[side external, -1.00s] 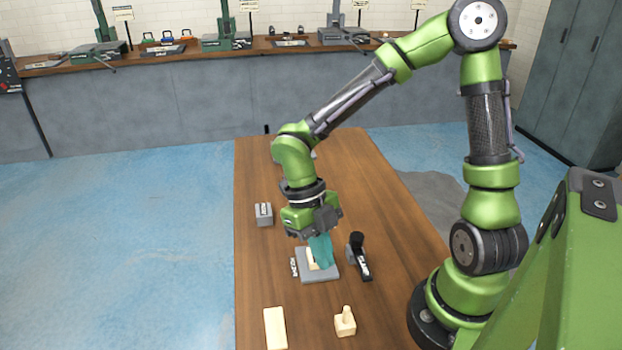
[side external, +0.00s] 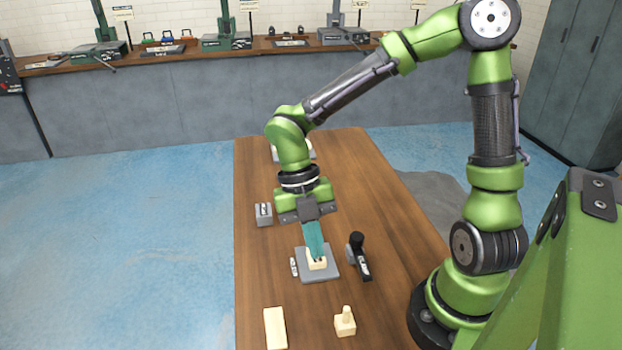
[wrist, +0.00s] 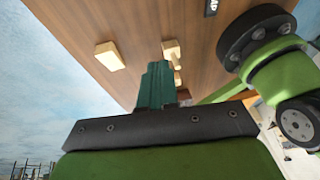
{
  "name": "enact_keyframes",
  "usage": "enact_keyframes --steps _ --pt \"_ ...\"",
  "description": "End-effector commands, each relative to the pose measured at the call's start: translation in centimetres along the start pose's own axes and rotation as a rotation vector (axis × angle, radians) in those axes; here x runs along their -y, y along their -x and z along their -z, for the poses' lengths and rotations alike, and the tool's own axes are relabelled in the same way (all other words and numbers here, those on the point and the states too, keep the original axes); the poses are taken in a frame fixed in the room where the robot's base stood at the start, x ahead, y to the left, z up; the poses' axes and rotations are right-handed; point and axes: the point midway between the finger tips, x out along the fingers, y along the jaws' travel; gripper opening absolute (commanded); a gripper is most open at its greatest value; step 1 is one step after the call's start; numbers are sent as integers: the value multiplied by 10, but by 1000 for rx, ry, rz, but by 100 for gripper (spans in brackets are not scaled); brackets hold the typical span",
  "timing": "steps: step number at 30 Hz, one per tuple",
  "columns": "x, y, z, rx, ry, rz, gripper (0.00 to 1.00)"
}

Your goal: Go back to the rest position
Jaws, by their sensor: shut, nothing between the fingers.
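My gripper (side external: 314,246) has teal fingers, which are shut with nothing between them. In the side external view the fingers point down over a small pale wooden block (side external: 317,263) on a grey plate (side external: 328,276). The fingertips overlap the block in this view, and I cannot tell whether they touch it. In the wrist view my gripper (wrist: 157,72) shows its teal fingers in front of the tabletop, hiding part of what lies beyond.
The wooden table (side external: 375,205) also carries a grey box (side external: 264,214), a black-handled tool (side external: 358,256), a pale flat board (side external: 275,328) and a pale block with a peg (side external: 345,322). The far table half is mostly clear.

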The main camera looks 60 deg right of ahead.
Motion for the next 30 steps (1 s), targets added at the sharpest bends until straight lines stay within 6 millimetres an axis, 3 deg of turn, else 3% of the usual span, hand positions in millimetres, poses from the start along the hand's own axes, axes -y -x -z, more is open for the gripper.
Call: enact_keyframes --steps 6,11,17,21,25,30 --pt "14 -6 -17 73 -740 -63 0" --pt "26 0 -28 121 -1287 -193 0" --pt "42 28 -34 56 -1938 -501 0" --pt "55 60 -27 -198 -2328 -791 0" --pt "65 90 -12 -538 -2488 -969 0" --pt "72 110 9 -742 -2419 -1032 0"
